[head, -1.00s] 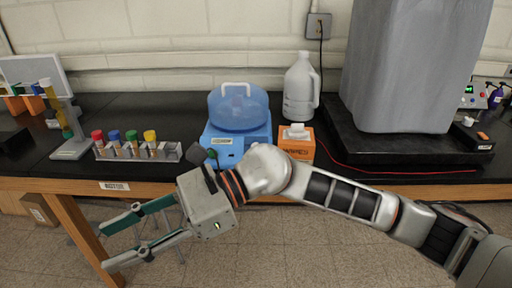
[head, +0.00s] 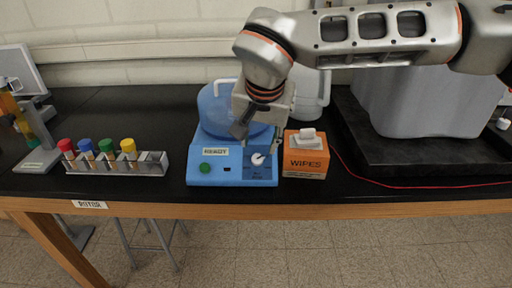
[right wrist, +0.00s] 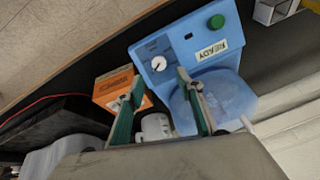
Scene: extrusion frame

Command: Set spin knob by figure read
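A blue centrifuge (head: 230,172) with a READY label stands at the bench's front edge. Its white spin knob (head: 257,159) is on the right of the front panel, beside a green button (head: 205,168) and a small dark window (head: 227,169). The knob (right wrist: 158,64) also shows in the right wrist view; its scale is too small to read. My right gripper (head: 258,138) is in front of the blue lid, just above the knob. In the right wrist view its two fingers (right wrist: 160,82) are apart and empty, with the knob a little beyond them. My left gripper is not in view.
An orange WIPES box (head: 305,160) stands close to the right of the centrifuge, with a white jug (head: 312,95) behind. A rack (head: 150,164) of colour-capped tubes is to the left. A large grey block (head: 420,105) on a black base fills the right.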

